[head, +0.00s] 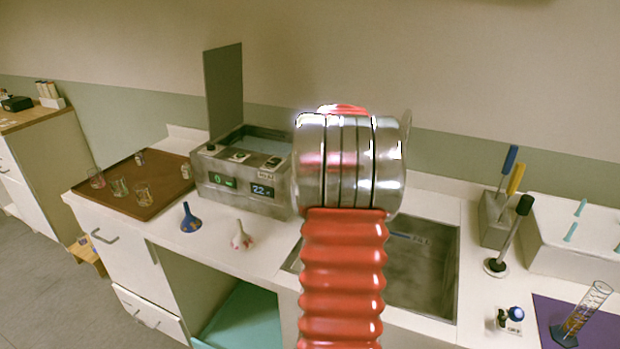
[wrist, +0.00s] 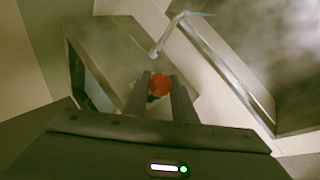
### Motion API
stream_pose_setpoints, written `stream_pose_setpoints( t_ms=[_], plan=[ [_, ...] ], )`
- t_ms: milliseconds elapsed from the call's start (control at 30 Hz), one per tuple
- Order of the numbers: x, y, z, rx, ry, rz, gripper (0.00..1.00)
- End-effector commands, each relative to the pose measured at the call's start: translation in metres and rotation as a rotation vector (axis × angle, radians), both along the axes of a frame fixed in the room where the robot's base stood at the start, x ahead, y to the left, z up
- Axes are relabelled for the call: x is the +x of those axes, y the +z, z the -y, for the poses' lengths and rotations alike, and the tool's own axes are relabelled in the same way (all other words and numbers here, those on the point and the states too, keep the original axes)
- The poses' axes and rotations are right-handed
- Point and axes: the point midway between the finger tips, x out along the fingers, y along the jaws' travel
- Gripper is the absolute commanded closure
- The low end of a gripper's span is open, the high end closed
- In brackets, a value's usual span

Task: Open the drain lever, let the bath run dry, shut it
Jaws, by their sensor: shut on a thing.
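The bath (head: 245,188) is a grey steel box on the counter with its lid (head: 224,92) standing upright. A bluish-grey surface shows inside it; I cannot tell the water level. Its front has a green display and a blue one reading about 22. In the wrist view the bath's steel side (wrist: 92,45) is at the left. My gripper (wrist: 159,77) is shut on a round red knob (wrist: 160,85), which appears to be the drain lever's end. The lever's angle is hidden by the fingers. In the head view my arm hides the gripper and lever.
A sink (head: 425,275) lies right of the bath, with a thin curved metal pipe (wrist: 168,35) near my fingers. A blue funnel (head: 190,218) and a pinkish-white item (head: 240,238) stand before the bath. A brown tray (head: 160,198) with glasses is left.

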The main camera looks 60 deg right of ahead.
Motion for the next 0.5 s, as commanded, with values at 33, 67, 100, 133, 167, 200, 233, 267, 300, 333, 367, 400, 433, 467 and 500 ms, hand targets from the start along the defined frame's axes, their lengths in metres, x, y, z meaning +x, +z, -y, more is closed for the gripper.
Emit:
stream_pose_setpoints(
  t_ms=[33, 67, 100, 133, 167, 200, 233, 267, 300, 333, 367, 400, 433, 467, 500],
  plan=[
    [0.0005, -0.0031, -0.002, 0.004, 0.005, -0.005, 0.75],
    [0.0006, -0.0031, -0.0021, 0.004, 0.006, -0.004, 0.73],
    [0.0008, -0.0029, -0.0022, 0.004, 0.006, -0.004, 0.71],
    [0.001, -0.0026, -0.0021, 0.004, 0.006, -0.004, 0.68],
    [0.0011, -0.0022, -0.0021, 0.004, 0.006, -0.004, 0.66],
    [0.0012, -0.0019, -0.002, 0.003, 0.006, -0.003, 0.64],
    [0.0013, -0.0016, -0.0018, 0.002, 0.006, -0.002, 0.61],
    [0.0014, -0.0014, -0.0018, 0.002, 0.006, -0.002, 0.59],
    [0.0014, -0.0012, -0.0017, 0.001, 0.005, -0.002, 0.57],
    [0.0015, -0.001, -0.0016, 0.001, 0.005, -0.002, 0.57],
    [0.0015, -0.0008, -0.0015, 0.0, 0.005, -0.002, 0.57],
    [0.0016, -0.0007, -0.0016, 0.0, 0.005, -0.002, 0.57],
    [0.0016, -0.0005, -0.0015, 0.0, 0.005, -0.002, 0.57],
    [0.0016, -0.0005, -0.0015, 0.0, 0.005, -0.002, 0.57],
    [0.0018, -0.0003, -0.0014, 0.0, 0.004, -0.001, 0.57]
  ],
)
